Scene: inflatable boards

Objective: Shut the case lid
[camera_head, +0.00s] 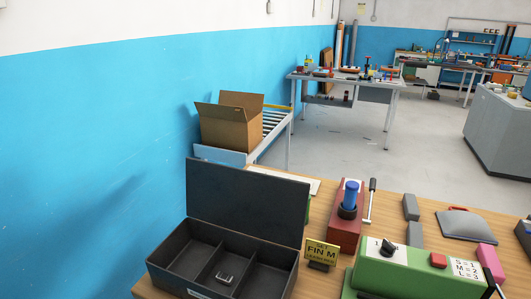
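The dark grey case (166,270) sits at the front left of the wooden table. Its lid (247,197) stands open, raised nearly upright at the back of the case. The open case has several compartments, and a small metal-looking piece (225,277) lies in the middle one. The other compartments look empty. Neither of my grippers is in view.
A yellow sign reading "FIN M" (321,252) stands right of the case. A cardboard box (230,122) rests on a rack behind.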

